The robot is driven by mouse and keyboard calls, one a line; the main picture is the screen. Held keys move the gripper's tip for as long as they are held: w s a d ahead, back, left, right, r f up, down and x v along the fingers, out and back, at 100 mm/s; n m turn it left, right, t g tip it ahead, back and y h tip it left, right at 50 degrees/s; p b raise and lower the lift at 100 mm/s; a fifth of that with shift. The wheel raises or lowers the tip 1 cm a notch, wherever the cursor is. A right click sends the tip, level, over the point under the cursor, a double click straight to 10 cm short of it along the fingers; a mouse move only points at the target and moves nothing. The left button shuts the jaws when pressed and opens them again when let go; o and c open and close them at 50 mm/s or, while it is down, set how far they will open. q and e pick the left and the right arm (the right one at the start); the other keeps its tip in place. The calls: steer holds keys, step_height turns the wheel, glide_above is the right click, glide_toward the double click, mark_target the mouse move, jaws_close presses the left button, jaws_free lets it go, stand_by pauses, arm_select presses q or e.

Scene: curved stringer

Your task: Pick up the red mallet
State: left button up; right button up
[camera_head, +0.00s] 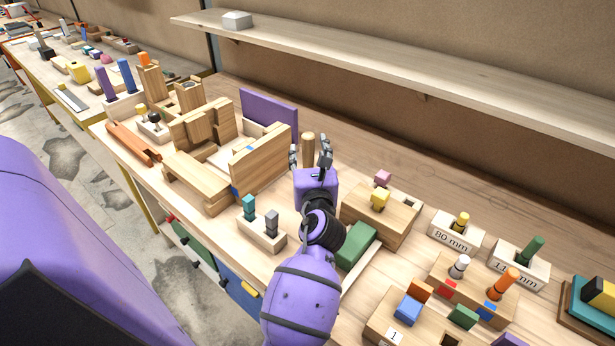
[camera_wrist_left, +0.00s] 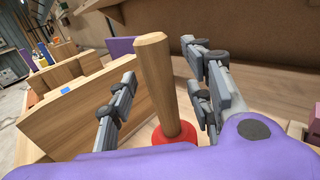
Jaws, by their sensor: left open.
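The red mallet stands head down on the bench, with its pale wooden handle (camera_head: 308,146) pointing up. In the left wrist view the handle (camera_wrist_left: 157,82) is large and slightly tilted, and the red head (camera_wrist_left: 172,138) shows at its foot. In the head view the red head is hidden behind my gripper. My left gripper (camera_head: 309,153) is open, with a finger on each side of the handle in the picture. In the wrist view the open fingers (camera_wrist_left: 160,75) show gaps to the handle on both sides. My right gripper is in neither view.
A wooden panel assembly (camera_head: 262,160) stands close left of the handle, with a purple board (camera_head: 268,108) behind. A wooden block with pegs (camera_head: 372,217) is close right. A small peg holder (camera_head: 262,236) is at the front. A shelf (camera_head: 400,60) runs along the back wall.

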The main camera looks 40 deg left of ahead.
arm_select(q)
steer(key=shift+w+a+f, duration=0.1)
steer(key=shift+w+a, duration=0.25)
steer(key=shift+c, duration=0.2)
jaws_close()
